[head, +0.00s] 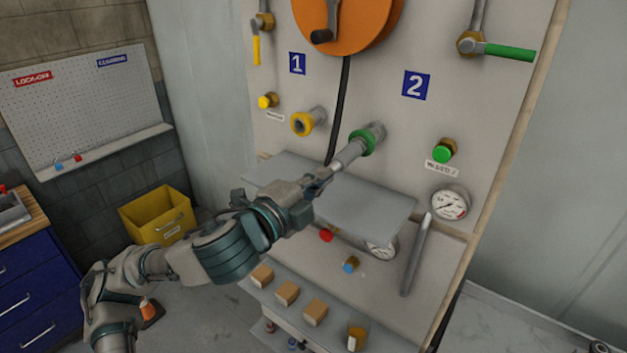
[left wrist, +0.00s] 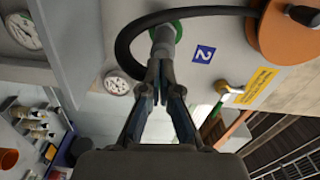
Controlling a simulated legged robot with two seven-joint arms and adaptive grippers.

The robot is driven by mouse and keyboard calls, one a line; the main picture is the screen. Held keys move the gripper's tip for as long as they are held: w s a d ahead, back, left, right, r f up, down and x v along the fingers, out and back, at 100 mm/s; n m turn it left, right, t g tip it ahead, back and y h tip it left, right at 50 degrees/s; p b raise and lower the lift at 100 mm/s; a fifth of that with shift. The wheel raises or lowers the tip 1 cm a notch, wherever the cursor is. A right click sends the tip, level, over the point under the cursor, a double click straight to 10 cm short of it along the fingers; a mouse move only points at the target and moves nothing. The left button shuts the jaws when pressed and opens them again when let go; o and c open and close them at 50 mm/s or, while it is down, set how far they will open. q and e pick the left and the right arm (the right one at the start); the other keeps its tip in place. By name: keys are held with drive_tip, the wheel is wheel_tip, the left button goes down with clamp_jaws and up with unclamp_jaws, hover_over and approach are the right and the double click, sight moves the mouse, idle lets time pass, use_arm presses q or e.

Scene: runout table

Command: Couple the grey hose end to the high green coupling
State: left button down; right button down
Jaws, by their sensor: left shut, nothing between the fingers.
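The green-ringed coupling (head: 363,143) sticks out of the panel at mid height, below and left of the blue 2 sign; its green ring (left wrist: 178,22) shows at the top of the left wrist view. The grey hose end (head: 348,156) is lined up with this coupling and meets its green ring; it also shows in the left wrist view (left wrist: 164,42). My left gripper (head: 318,184) is shut and empty, its fingertips (left wrist: 158,68) close by the rear of the hose end. Whether they touch it I cannot tell. My right gripper is not in view.
The black hose (head: 346,85) hangs from the orange reel (head: 350,20). A yellow-ringed coupling (head: 303,123) is to the left. A grey shelf (head: 365,207) juts out below the coupling. A green-handled valve (head: 505,51) is at upper right. A pressure gauge (head: 450,203) is at right.

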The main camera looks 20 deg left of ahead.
use_arm(q)
drive_tip(key=shift+w+d, duration=0.2)
drive_tip(key=shift+w+a, duration=0.25)
idle(0.3)
drive_tip(key=shift+d, duration=0.2)
drive_tip(key=shift+s+a+p, duration=0.1)
drive_tip(key=shift+s+p, duration=0.1)
drive_tip(key=shift+p, duration=0.1)
drive_tip(key=v, duration=0.8)
drive_tip(key=shift+s+a, duration=0.25)
drive_tip(key=shift+s, duration=0.1)
drive_tip(key=shift+d+f, duration=0.1)
idle(0.4)
